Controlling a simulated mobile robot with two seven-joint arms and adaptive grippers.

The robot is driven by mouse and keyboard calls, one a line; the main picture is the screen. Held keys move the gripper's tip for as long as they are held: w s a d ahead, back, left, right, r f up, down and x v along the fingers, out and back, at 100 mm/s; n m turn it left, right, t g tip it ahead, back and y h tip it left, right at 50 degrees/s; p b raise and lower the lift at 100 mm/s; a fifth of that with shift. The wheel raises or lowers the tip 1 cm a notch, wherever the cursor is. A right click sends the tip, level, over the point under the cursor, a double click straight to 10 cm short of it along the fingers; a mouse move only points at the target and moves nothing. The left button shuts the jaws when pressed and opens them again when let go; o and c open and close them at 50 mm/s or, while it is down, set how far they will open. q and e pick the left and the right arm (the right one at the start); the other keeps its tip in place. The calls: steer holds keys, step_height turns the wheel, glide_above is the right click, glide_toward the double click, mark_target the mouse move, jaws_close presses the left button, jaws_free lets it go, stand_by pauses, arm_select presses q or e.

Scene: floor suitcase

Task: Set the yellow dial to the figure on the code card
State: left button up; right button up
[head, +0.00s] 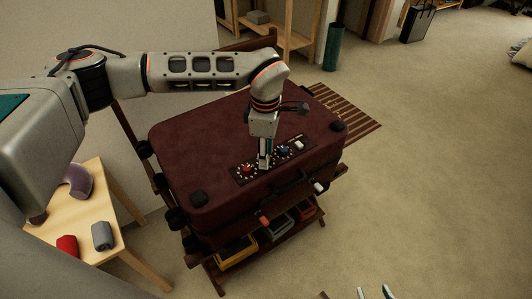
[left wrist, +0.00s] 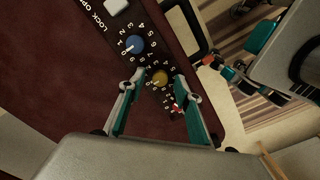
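The maroon suitcase (head: 215,130) lies flat on a rack, with a dark dial panel (head: 238,181) on its top. In the left wrist view the yellow dial (left wrist: 160,77) sits between the blue dial (left wrist: 134,45) and the red dial (left wrist: 178,107). My left gripper (head: 264,164) comes down over the panel and hides the yellow dial in the head view. In the left wrist view its fingers (left wrist: 159,80) are apart, one each side of the yellow dial; contact is unclear. The dial's setting is too small to read. My right gripper (head: 375,293) is open and empty at the bottom edge. I cannot make out a code card.
A white button (head: 299,146) is at the panel's right end. The suitcase handle (head: 290,184) is at the front edge. A wooden table (head: 82,207) with a red roll and a grey roll stands at left. The floor at right is clear.

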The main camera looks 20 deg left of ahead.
arm_select(q)
jaws_close()
stand_by(0.3)
